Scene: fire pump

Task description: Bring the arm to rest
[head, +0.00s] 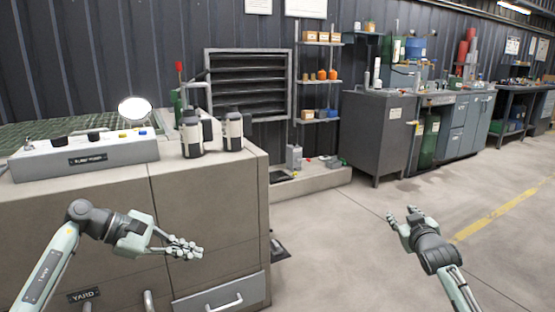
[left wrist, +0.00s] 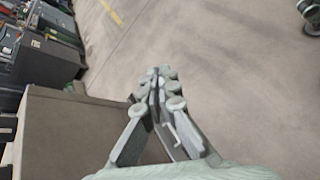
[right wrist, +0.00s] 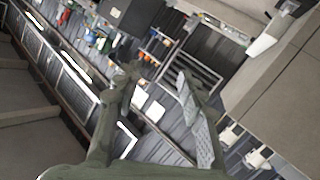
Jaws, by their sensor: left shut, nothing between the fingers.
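My left gripper (head: 185,248) is in front of the grey-brown cabinet, below its top edge. It is shut and empty; its fingertips meet in the left wrist view (left wrist: 160,80). My right gripper (head: 402,216) is over open floor to the right of the cabinet, with its fingers apart. In the right wrist view (right wrist: 158,80) there is a wide gap between the fingers and nothing held in it.
The cabinet (head: 210,210) carries a control box (head: 85,156), two dark bottles (head: 191,135) with pale labels and a red-handled pump (head: 180,95). A low plinth (head: 310,181) and grey workbenches (head: 378,135) line the wall. The concrete floor (head: 350,250) at right is clear.

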